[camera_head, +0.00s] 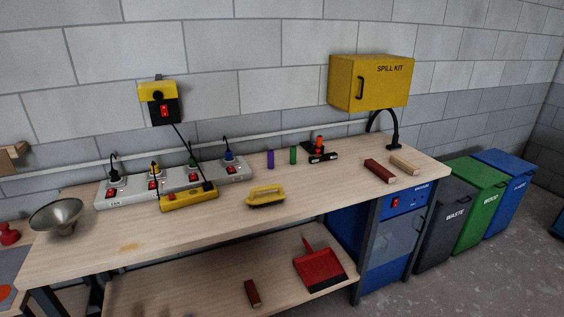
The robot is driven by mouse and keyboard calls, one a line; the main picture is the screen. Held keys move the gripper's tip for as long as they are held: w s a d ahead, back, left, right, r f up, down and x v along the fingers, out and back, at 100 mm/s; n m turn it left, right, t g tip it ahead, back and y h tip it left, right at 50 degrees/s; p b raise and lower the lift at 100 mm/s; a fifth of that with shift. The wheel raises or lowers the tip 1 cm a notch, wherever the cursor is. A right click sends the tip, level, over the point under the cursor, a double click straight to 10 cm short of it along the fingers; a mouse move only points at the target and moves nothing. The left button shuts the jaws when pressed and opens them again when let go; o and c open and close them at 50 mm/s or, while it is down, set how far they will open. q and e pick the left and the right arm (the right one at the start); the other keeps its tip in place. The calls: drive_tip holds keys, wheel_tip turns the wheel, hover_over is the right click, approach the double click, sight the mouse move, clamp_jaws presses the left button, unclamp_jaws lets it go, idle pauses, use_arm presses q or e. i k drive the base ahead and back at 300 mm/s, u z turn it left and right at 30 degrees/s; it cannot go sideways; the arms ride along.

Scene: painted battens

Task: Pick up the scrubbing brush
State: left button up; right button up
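The scrubbing brush (266,195) has a yellow body with a raised handle and a darker grey underside. It lies on the wooden workbench (330,194), near the middle and close to the front edge, with nothing touching it. Neither of my grippers is in view.
A yellow switch box (189,198) with a cable lies left of the brush, before the grey power strips (172,183). A metal bowl (56,217) stands far left. Purple (270,159) and green (293,155) cylinders stand behind. Red (380,171) and tan (404,164) battens lie right.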

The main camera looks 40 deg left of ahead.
sight(254, 199)
drive_tip(key=u, duration=1.05)
drive_tip(key=i, duration=0.9)
drive_tip(key=u, duration=0.85)
